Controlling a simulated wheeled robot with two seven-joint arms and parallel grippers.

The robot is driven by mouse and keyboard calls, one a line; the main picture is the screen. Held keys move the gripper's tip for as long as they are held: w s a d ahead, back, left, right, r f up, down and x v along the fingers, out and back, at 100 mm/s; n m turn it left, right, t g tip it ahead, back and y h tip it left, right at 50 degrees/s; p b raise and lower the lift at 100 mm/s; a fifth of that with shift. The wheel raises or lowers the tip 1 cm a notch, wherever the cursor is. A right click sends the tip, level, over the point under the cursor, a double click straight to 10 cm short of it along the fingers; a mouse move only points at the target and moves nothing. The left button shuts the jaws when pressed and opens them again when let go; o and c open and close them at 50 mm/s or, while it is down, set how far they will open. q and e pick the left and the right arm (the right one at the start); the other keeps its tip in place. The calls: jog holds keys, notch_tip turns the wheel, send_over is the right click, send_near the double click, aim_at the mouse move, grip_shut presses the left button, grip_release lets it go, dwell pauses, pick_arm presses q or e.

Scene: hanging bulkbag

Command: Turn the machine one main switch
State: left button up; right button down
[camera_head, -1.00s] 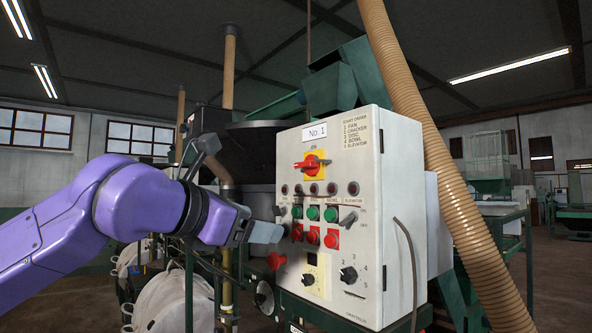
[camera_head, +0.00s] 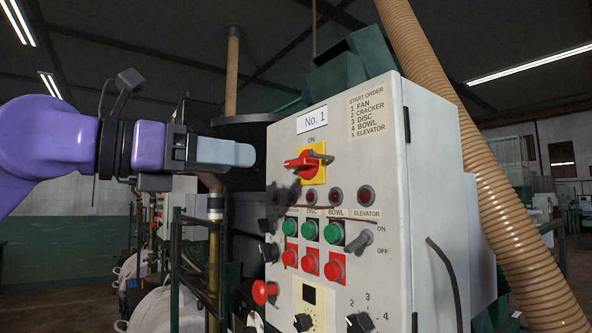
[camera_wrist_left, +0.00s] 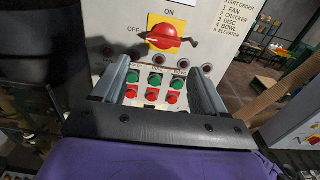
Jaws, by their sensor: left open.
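The machine one main switch (camera_head: 304,163) is a red rotary handle on a yellow plate, under the "No. 1" label on a pale control cabinet (camera_head: 440,190). It also shows in the left wrist view (camera_wrist_left: 165,36), with "ON" above and "OFF" to the left; its handle lies roughly horizontal. My left gripper (camera_head: 238,154) is left of the switch, near its height and apart from it. In the left wrist view its two fingers (camera_wrist_left: 157,75) are spread and empty, below the switch. My right gripper is not seen.
Below the switch are dark red lamps (camera_head: 336,196), green buttons (camera_head: 309,230), red buttons (camera_head: 309,264), a grey lever (camera_head: 359,242) and a protruding red knob (camera_head: 264,292). A ribbed tan duct (camera_head: 455,110) rises behind the cabinet on the right.

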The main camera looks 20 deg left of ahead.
aim_at(293, 163)
pick_arm(q)
jog(key=p+x, duration=0.3)
jog(key=x, duration=0.6)
jog(key=shift+w+d+r, duration=0.15)
jog(key=shift+d, duration=0.35)
jog(key=shift+s, duration=0.2)
jog(key=shift+w, duration=0.1)
jog(key=c, duration=0.8)
